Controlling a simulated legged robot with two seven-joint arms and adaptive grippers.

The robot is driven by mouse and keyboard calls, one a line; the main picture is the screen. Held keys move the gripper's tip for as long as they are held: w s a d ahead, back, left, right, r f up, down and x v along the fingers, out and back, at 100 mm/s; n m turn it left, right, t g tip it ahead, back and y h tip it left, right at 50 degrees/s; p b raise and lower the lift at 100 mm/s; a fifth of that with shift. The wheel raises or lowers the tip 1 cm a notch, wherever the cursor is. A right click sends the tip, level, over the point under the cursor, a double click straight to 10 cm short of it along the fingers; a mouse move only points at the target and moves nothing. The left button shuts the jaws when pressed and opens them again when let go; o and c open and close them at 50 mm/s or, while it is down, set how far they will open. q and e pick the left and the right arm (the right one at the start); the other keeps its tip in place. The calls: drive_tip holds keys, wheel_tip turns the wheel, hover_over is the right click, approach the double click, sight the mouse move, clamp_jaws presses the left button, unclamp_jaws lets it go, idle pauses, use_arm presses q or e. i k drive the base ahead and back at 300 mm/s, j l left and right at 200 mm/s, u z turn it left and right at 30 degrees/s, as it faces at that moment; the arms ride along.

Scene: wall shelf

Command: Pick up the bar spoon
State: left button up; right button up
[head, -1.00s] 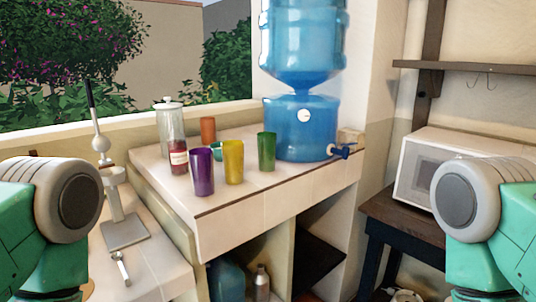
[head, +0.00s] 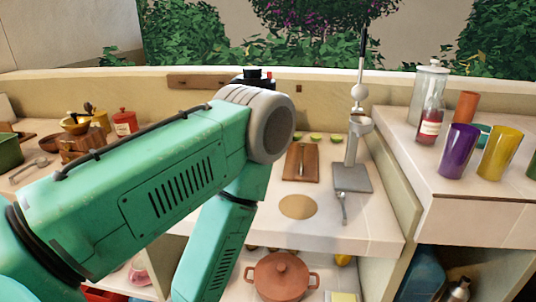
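I cannot identify the bar spoon for sure. A small metal utensil (head: 343,207) lies on the counter in front of the citrus press, its shape too small to read. Another long metal utensil (head: 28,170) lies at the far left. A brown board (head: 301,163) has a thin item on it that I cannot make out. My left arm crosses the left half of the head view, bends near the middle and runs down; its gripper is not visible. My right arm and gripper are out of view.
A citrus press (head: 352,178) with a tall lever stands right of the board. A round mat (head: 297,207) lies in front. The raised ledge at right holds a bottle (head: 430,122), a purple cup (head: 458,152) and a yellow cup (head: 498,153). A pot (head: 282,277) sits below.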

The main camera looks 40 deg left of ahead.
sight(303, 144)
drive_tip(key=u, duration=0.85)
drive_tip(key=l+z, duration=0.25)
drive_tip(key=k+j, duration=0.05)
drive_tip(key=j, duration=0.05)
